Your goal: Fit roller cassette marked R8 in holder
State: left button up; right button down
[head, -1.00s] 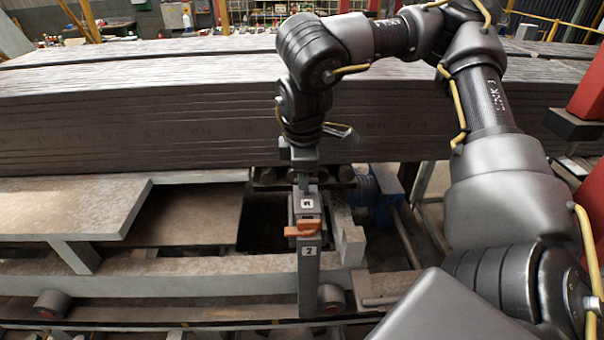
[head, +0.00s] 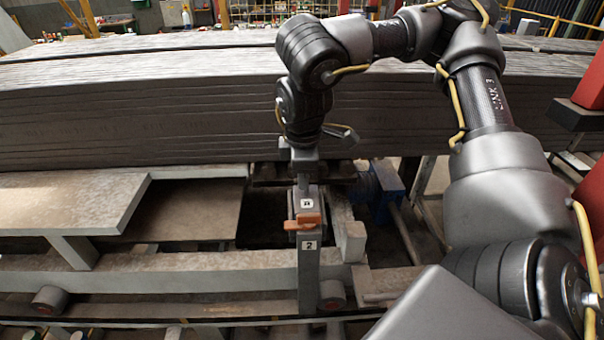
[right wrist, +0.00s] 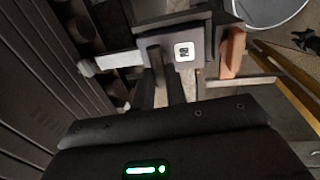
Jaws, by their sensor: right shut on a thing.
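My right gripper (head: 303,182) comes down from above and is shut on the top of the roller cassette (head: 306,204), a grey block with a small white label. The label is too small to read surely in the head view. In the right wrist view the label on the cassette (right wrist: 184,52) is dark on white and blurred, and the gripper fingers (right wrist: 163,75) reach to the block beside it. The cassette sits at the top of the grey holder post (head: 309,275), which is marked 2. An orange latch (head: 304,222) crosses the post just below the label. How deep the cassette sits is hidden.
A tall stack of grey boards (head: 150,120) stands close behind my gripper. A pale block (head: 350,242) stands just right of the holder. A blue motor-like part (head: 382,195) lies behind it. A dark opening (head: 265,215) is left of the holder.

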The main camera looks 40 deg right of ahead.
jog(key=shift+f, duration=0.4)
jog(key=c, duration=1.3)
grip_release()
jog(key=shift+c, duration=0.2)
notch_tip(320, 180, up, 11)
jog(key=s+a+b, duration=0.1)
jog(key=shift+s+f, duration=0.15)
jog(key=shift+s, duration=0.1)
jog(key=shift+a, duration=0.1)
